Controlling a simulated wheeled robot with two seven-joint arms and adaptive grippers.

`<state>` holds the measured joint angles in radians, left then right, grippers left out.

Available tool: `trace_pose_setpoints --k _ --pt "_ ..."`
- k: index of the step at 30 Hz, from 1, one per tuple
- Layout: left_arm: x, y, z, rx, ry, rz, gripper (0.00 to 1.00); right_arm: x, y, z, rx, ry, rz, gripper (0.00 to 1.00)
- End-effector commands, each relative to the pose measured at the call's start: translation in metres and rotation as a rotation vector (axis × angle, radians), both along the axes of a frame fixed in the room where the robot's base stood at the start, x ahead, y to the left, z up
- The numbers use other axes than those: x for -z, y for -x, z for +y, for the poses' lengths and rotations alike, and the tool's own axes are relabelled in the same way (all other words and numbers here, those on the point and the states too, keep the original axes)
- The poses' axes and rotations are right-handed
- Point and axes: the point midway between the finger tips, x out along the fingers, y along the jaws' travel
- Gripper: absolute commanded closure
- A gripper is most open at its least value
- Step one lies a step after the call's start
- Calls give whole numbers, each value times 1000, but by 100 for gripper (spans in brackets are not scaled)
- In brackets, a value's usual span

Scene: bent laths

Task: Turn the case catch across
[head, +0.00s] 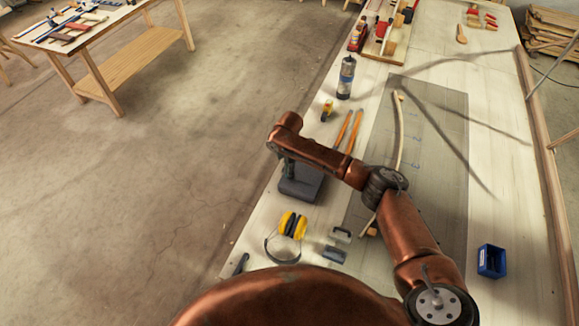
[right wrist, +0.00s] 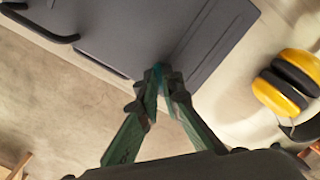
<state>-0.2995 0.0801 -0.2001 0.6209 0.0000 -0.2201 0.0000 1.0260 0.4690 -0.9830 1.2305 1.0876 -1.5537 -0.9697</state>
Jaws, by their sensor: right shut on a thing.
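The dark grey case (head: 303,187) lies on the workbench, partly under my right arm in the head view. Its flat grey lid (right wrist: 130,30) and black handle (right wrist: 40,28) show in the right wrist view. My right gripper (right wrist: 160,78) has its green fingers drawn together at the tips, at the edge of the case. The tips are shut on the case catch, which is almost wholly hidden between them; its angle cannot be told. In the head view the right gripper (head: 287,170) is small and dark over the case's left side. My left gripper is not in view.
Yellow ear defenders (head: 293,225) lie close in front of the case. Orange-handled tools (head: 348,130), a spray can (head: 346,77) and a bent lath (head: 399,130) on a grey mat (head: 440,190) lie beyond and to the right. A blue bin (head: 491,261) stands at the right.

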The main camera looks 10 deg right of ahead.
Motion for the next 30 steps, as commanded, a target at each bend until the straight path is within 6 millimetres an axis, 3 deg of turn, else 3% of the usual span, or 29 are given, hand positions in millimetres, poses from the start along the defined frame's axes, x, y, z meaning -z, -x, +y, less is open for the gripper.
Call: trace_pose_setpoints --k 3,15,30 --pt "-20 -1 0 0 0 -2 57 -5 1 1 112 0 2 100" --pt "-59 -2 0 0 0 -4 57 -4 0 1 485 0 1 100" --pt "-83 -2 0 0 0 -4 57 -2 -1 0 791 0 -2 100"
